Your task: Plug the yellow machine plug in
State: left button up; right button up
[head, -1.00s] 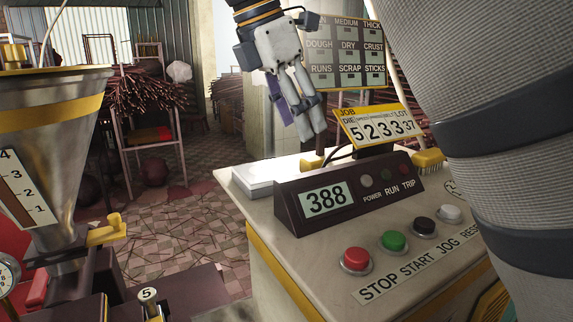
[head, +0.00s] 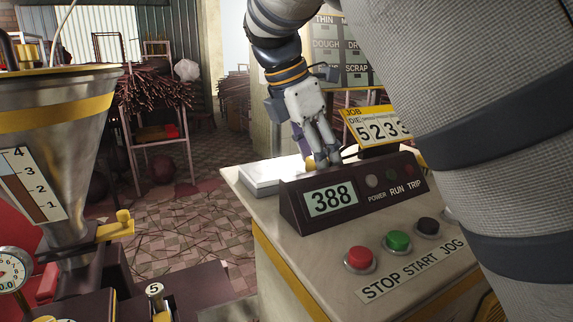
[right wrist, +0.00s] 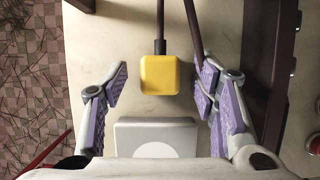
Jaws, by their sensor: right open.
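The yellow plug (right wrist: 160,74) lies on the pale cabinet top in the right wrist view, with a dark cord (right wrist: 160,22) running up from it. My right gripper (right wrist: 163,88) is open, with its purple-padded fingers on either side of the plug and gaps between. My left gripper is not in view.
The console (head: 350,192) reads 388 and stands close to my right gripper. Red (head: 360,257), green (head: 397,240) and dark buttons are in front. A yellow job sign (head: 375,125) stands behind. A steel hopper (head: 60,140) is at the left.

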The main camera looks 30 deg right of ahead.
jog(key=c, duration=1.3)
jog(key=shift+o, duration=0.2)
jog(key=shift+r, duration=0.15)
notch_tip(320, 180, up, 9)
jog(key=shift+f+b, duration=0.2)
jog(key=shift+b, duration=0.15)
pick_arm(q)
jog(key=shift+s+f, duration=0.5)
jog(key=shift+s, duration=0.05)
pick_arm(e)
jog(key=shift+r, duration=0.55)
